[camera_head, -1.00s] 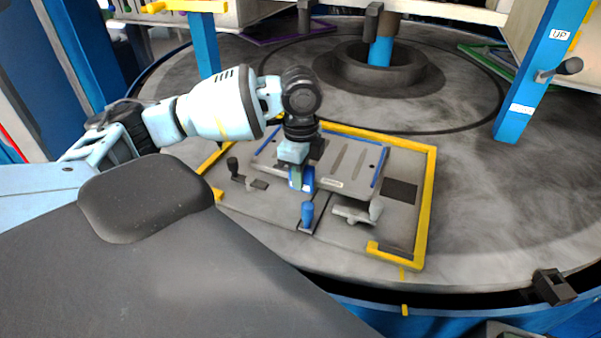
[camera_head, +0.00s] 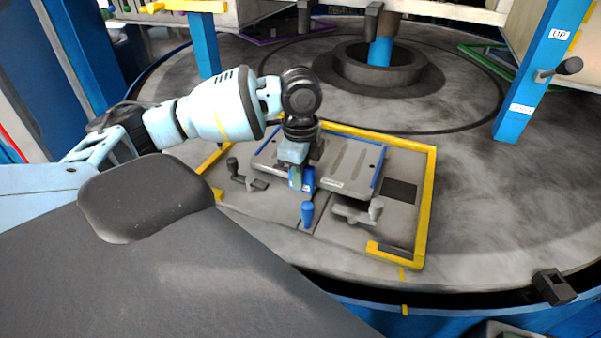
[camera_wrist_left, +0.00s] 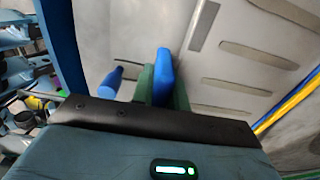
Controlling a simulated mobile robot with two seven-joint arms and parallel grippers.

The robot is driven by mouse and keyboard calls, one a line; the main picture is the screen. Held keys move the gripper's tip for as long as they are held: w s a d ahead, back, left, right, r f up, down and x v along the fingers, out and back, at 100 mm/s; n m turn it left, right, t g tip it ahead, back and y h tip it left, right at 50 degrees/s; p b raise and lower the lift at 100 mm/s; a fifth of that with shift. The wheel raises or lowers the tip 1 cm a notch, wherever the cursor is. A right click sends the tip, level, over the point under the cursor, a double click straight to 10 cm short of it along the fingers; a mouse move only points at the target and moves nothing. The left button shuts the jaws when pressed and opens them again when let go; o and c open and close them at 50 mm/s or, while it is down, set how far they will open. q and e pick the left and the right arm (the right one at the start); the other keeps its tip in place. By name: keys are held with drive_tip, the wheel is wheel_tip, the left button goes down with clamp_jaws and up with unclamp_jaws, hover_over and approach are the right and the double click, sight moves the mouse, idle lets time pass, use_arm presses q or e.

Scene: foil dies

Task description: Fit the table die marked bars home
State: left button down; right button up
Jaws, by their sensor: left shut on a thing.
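The die (camera_head: 352,158) is a grey plate with long slots in its top. It lies inside a yellow-edged bay on the round table (camera_head: 460,170). My left gripper (camera_head: 299,180) is at its near edge, shut on its upright blue handle (camera_head: 308,179). In the left wrist view the blue handle (camera_wrist_left: 163,72) stands between the green finger pads, with the slotted plate (camera_wrist_left: 235,45) beyond. My arm hides part of the plate's left side. A small label on the front edge is too small to read. I cannot tell whether the plate is fully seated. My right gripper is not in view.
A yellow border (camera_head: 427,205) edges the bay. A blue peg (camera_head: 307,213) stands just in front of the handle. A grey clamp (camera_head: 358,211) is at front right and a dark lever (camera_head: 236,172) at left. A blue post (camera_head: 530,85) rises at right.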

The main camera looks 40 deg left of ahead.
use_arm(q)
drive_tip(key=shift+f, duration=1.4)
drive_tip(key=c, duration=1.4)
unclamp_jaws()
drive_tip(key=shift+o, duration=0.5)
drive_tip(key=shift+s+f, duration=0.1)
drive_tip(key=shift+f, duration=0.15)
wheel_tip(320, 180, up, 8)
drive_tip(key=shift+r, duration=0.1)
